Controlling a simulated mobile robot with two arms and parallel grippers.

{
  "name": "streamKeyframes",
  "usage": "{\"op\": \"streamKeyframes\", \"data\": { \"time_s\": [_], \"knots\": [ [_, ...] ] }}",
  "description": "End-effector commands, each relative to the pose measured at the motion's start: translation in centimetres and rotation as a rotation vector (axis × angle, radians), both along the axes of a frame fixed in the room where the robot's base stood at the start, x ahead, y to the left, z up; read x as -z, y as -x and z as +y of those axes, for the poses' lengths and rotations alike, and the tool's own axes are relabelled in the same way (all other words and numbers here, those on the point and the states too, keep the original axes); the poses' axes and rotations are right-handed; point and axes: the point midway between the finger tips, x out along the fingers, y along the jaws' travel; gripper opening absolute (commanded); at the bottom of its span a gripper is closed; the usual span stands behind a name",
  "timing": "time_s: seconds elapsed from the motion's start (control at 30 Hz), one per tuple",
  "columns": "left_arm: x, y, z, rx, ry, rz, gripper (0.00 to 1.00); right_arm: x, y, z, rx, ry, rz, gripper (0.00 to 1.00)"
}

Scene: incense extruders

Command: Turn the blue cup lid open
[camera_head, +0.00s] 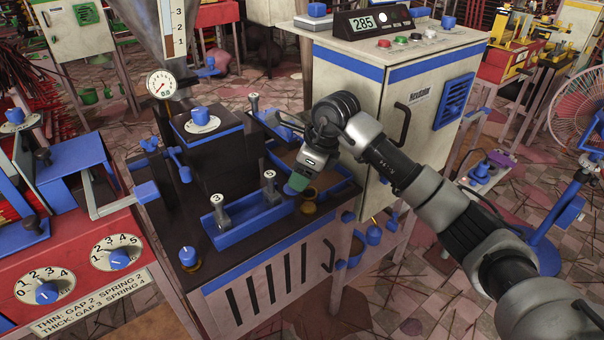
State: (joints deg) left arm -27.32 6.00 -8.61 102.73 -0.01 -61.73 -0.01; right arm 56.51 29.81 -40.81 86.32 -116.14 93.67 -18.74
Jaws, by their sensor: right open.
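My right gripper (299,183) reaches in from the right, pointing down over the right front corner of the dark-topped machine bench. Its fingertips are small and partly merged with a blue piece (291,190) just below them, which may be a cup lid; I cannot tell if they touch it. A brass cup-like part (308,207) sits just below and right of the fingertips. Another blue cap (188,256) sits on a brass base at the bench's front left corner. I cannot tell for certain which is the task's cup lid. My left gripper is not in view.
A blue tray (249,228) holds grey numbered plungers left of my gripper. A dark block (210,158) with a blue-rimmed top stands behind it. A cream cabinet (346,101) with a "285" display rises close behind my arm. A red control panel (88,275) is at left.

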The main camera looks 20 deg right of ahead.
Motion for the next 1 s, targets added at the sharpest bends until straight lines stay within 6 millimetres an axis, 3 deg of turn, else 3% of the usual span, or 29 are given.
{"op": "streamKeyframes", "data": {
  "time_s": [0.3,0.6,0.63,0.83,1.0],
  "knots": [
    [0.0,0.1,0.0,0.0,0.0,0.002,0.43,0.2,-0.1,0.1,0.0,0.001,-0.001,0.49],
    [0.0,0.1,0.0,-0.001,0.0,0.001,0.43,0.2,-0.1,0.1,0.0,0.001,-0.001,0.03],
    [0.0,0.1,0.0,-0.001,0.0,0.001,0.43,0.2,-0.1,0.1,0.0,0.001,-0.001,0.01],
    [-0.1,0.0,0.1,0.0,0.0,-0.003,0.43,0.1,-0.1,0.0,0.068,0.004,-0.001,0.01],
    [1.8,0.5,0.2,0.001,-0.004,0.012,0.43,0.0,-0.1,0.0,0.23,0.004,-0.002,0.01]
  ]
}}
